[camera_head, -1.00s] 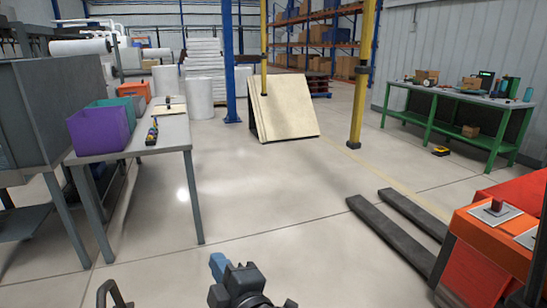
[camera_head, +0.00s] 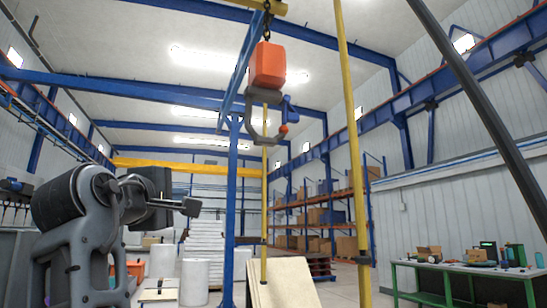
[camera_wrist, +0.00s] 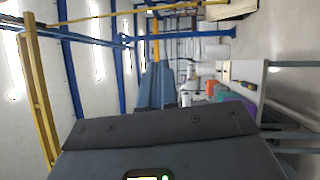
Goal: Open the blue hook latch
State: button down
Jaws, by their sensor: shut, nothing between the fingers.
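The lifting hook (camera_head: 252,128) is grey and curved, hanging high under an orange block (camera_head: 268,65) on a chain, near the middle of the head view. A blue latch (camera_head: 288,104) is on the right side of the hook, with a small orange knob (camera_head: 283,128) below it. I cannot tell exactly how the latch sits against the hook's mouth. My gripper (camera_head: 190,207) is shut and empty at the left, lower in the picture than the hook and clearly apart from it. The hook does not show in the wrist view.
A yellow post (camera_head: 354,150) and a blue post (camera_head: 231,190) stand near the hook's line of sight. A dark slanted bar (camera_head: 480,100) crosses the upper right. A green workbench (camera_head: 460,270) stands at lower right. The wrist view shows a purple bin (camera_wrist: 236,99) sideways.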

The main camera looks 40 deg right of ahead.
jog(key=s+d+r+m+g, duration=0.1)
jog(key=s+r+m+g, duration=0.1)
jog(key=s+r, duration=0.4)
jog(key=s+d+r+m+g+h, duration=0.1)
jog(key=s+r, duration=0.5)
jog(key=r, duration=0.6)
jog(key=m+g+b, duration=0.1)
jog(key=g, duration=0.1)
jog(key=shift+d+r+g, duration=0.25)
jog(key=shift+r+g, duration=0.05)
jog(key=shift+r, duration=0.1)
jog(key=s+d+p+x, duration=0.1)
jog(key=s+p+x, duration=0.1)
jog(key=x, duration=1)
jog(key=shift+d+p, duration=0.4)
jog(key=shift+p, duration=0.2)
jog(key=shift+s+d, duration=0.15)
jog(key=shift+n+h, duration=0.3)
